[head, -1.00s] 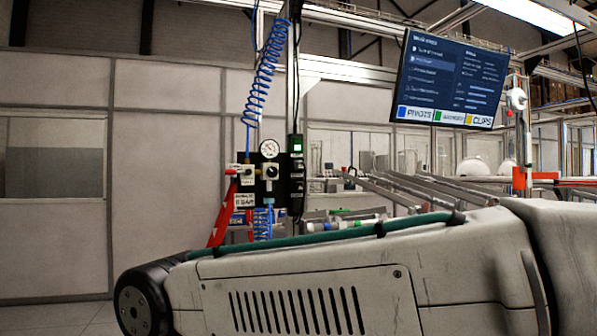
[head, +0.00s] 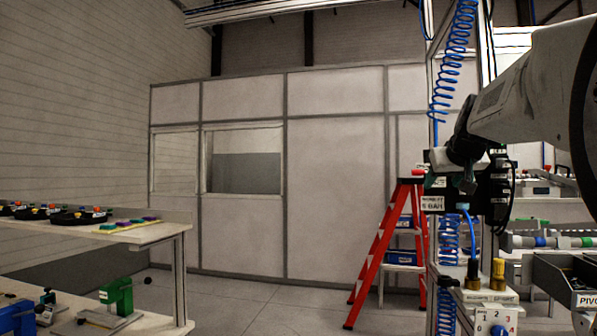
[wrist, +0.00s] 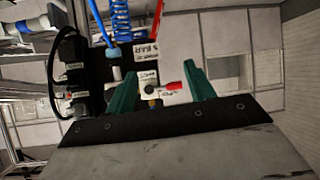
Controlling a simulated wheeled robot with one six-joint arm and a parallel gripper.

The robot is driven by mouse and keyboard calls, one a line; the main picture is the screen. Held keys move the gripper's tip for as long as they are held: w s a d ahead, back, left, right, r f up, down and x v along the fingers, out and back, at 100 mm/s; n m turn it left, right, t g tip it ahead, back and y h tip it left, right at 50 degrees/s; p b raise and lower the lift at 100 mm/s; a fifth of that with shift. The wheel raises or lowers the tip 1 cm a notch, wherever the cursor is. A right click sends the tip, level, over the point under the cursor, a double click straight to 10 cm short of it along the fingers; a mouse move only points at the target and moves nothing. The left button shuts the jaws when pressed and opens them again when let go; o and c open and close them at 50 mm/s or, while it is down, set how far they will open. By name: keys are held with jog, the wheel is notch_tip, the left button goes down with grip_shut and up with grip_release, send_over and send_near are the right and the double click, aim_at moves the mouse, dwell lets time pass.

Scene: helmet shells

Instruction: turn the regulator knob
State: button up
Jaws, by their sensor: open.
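The regulator panel (head: 497,190) hangs on the post at the right in the head view. My gripper (head: 452,180) is in front of it and hides most of its face. In the wrist view my gripper (wrist: 153,62) is open, its two green fingers apart and nothing held. Between the fingers is a white block with a small dark round part and a red lever (wrist: 173,85). A white label (wrist: 146,50) reading BAR is above it in that view. I cannot make out the regulator knob; it appears hidden behind my gripper or its left finger.
Blue coiled hoses (head: 455,60) hang above and below the panel. A red ladder (head: 378,255) stands left of the post. A brass-topped numbered unit (head: 495,300) is below. A workbench (head: 165,232) is at the left; the floor between is open.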

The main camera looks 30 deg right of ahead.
jog(key=s+d+r+m+h, duration=0.1)
jog(key=s+d+r, duration=0.15)
jog(key=d, duration=0.25)
jog(key=s+d+r+h, duration=0.1)
jog(key=d+r+h, duration=0.15)
jog(key=d, duration=0.25)
jog(key=x, duration=0.7)
jog(key=shift+w+y, duration=0.35)
jog(key=shift+w, duration=0.15)
jog(key=shift+a, duration=0.15)
jog(key=c, duration=1)
